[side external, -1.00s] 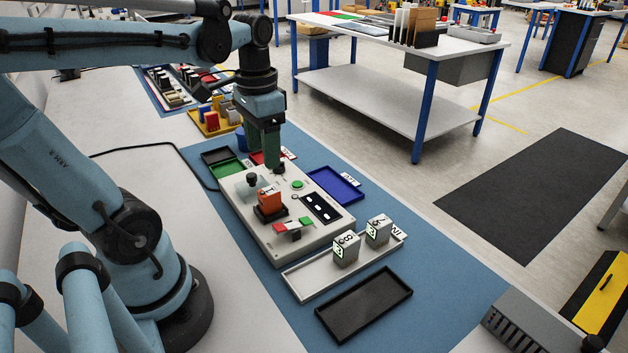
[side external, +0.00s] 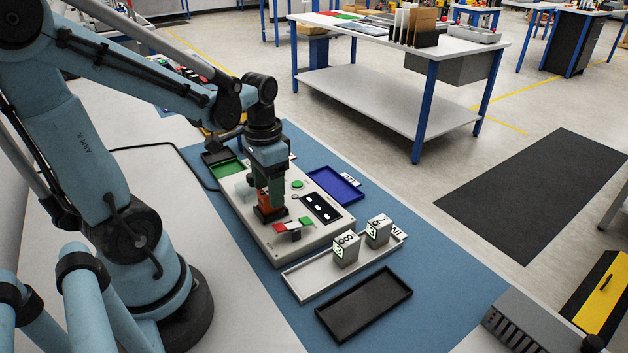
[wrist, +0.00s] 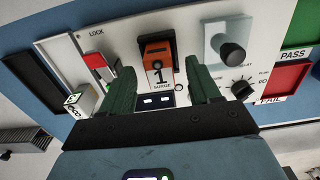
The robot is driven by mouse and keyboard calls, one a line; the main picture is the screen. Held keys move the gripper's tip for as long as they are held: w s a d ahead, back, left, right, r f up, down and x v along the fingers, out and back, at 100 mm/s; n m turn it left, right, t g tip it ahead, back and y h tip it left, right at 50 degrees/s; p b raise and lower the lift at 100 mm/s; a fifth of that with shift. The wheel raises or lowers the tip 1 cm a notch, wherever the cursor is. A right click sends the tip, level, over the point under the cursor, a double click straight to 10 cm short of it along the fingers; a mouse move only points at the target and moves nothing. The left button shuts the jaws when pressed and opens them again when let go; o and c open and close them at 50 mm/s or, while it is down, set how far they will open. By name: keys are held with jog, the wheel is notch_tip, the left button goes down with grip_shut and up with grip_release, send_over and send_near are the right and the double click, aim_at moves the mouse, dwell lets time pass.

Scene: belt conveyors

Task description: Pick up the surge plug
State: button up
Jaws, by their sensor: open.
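In the wrist view my gripper (wrist: 164,72) is open. Its two green fingers appear on either side of the plug, with clear gaps.
A red-and-green lock lever (side external: 293,227) and a black knob (wrist: 232,55) on a clear plate flank the socket. A grey tray (side external: 299,287) holds two grey blocks. A black tray (side external: 365,304), blue tray (side external: 337,185) and green tray (side external: 226,171) lie around the panel.

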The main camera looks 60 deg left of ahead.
jog(key=shift+f, duration=1.05)
jog(key=shift+c, duration=0.4)
jog(key=c, duration=1)
